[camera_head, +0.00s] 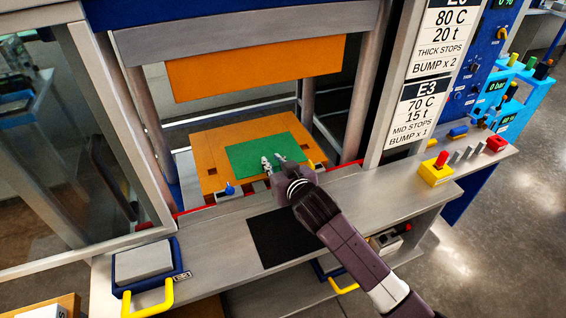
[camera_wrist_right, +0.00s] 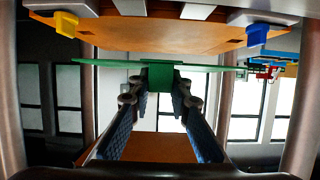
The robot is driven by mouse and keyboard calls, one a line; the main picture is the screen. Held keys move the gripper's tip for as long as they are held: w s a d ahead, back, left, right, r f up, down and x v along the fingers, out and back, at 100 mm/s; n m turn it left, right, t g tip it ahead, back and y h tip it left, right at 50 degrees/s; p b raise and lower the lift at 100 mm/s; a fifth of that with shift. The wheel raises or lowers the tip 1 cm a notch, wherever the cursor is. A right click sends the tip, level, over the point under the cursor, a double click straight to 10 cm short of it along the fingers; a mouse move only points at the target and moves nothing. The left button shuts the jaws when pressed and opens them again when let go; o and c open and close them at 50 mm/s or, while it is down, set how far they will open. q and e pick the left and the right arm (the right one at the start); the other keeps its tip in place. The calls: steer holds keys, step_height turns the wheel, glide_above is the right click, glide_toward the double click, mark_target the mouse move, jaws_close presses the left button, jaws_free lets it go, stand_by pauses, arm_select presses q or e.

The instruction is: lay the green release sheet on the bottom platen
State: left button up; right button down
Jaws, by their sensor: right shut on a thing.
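The green release sheet (camera_head: 262,153) is over the bottom platen (camera_head: 205,150), an orange plate in the open press. My right gripper (camera_head: 273,161) reaches in from the front, shut on the sheet's near edge. In the right wrist view, which looks upside down, the sheet (camera_wrist_right: 215,67) shows nearly edge-on, with its green tab (camera_wrist_right: 160,76) between the fingertips (camera_wrist_right: 157,92). A narrow gap shows there between the sheet and the bottom platen (camera_wrist_right: 150,35), so the sheet looks held just above it. My left gripper is not in view.
The orange upper platen (camera_head: 260,68) hangs above, with steel columns at the sides. A blue knob (camera_head: 229,189) and a yellow one (camera_head: 311,164) stand at the bottom platen's front. A black mat (camera_head: 280,240) lies on the grey front ledge (camera_head: 215,235). A yellow-red button box (camera_head: 436,170) stands right.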

steer(key=shift+s+d+r, duration=0.1)
steer(key=shift+s+r, duration=0.2)
steer(key=shift+s, duration=0.15)
steer(key=shift+w+f, duration=0.2)
steer(key=shift+w+a+f+b, duration=0.35)
steer(key=shift+w+f+b, duration=0.35)
steer(key=shift+w+f, duration=0.15)
steer(key=w+f+b, duration=0.1)
steer(key=w+a+f+b, duration=0.1)
steer(key=w, duration=0.1)
steer(key=shift+f+b, duration=0.2)
steer(key=shift+b, duration=0.2)
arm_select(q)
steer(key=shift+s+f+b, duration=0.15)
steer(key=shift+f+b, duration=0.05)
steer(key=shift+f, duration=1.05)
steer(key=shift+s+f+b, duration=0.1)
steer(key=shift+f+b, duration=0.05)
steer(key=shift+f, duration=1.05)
arm_select(e)
steer(key=shift+f, duration=0.85)
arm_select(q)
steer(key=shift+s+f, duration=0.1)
arm_select(e)
steer(key=shift+f, duration=0.25)
